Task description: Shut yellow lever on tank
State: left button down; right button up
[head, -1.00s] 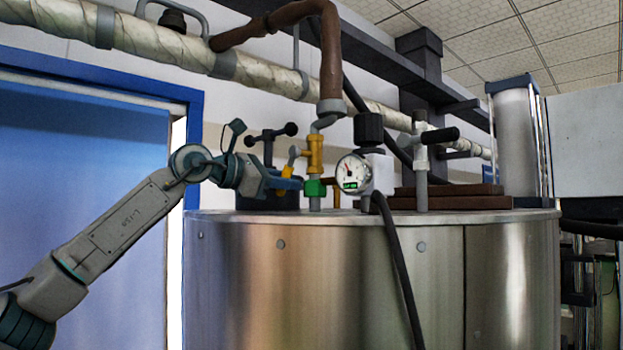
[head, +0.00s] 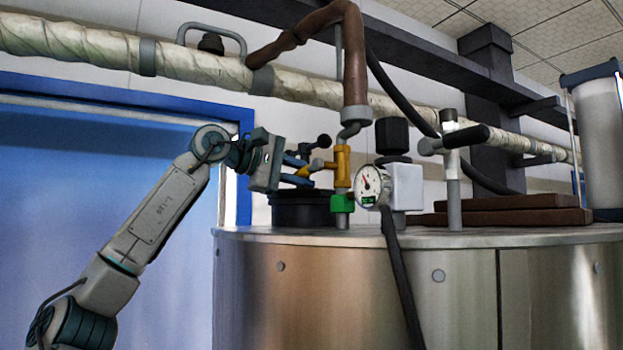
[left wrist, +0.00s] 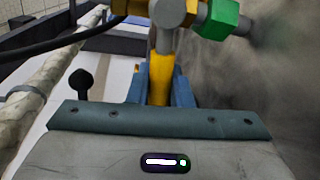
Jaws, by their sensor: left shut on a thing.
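The yellow lever (head: 304,171) sticks out to the left of the yellow valve (head: 342,168) on the pipe at the tank top, sloping down a little. My left gripper (head: 298,168) has its blue fingers around the lever from the left. In the left wrist view the lever (left wrist: 158,80) lies between the two blue fingers (left wrist: 158,92), which are shut on it. The steel tank (head: 340,290) stands below. The right gripper is not in view.
A green fitting (head: 342,203) sits under the valve, beside a pressure gauge (head: 370,187) with a black hose (head: 398,270). A black-handled valve (head: 455,140) stands to the right. A wrapped pipe (head: 80,45) runs behind, above a blue door (head: 90,200).

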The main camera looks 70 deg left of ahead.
pick_arm(q)
jog(key=shift+r+m+p, duration=0.3)
jog(key=shift+r+m, duration=0.25)
jog(key=shift+m, duration=0.15)
jog(key=shift+y, duration=0.3)
jog(key=c, duration=1.3)
grip_release()
jog(key=shift+c, duration=0.2)
jog(key=b+v, duration=0.2)
jog(key=v, duration=0.9)
jog(key=shift+b, duration=0.3)
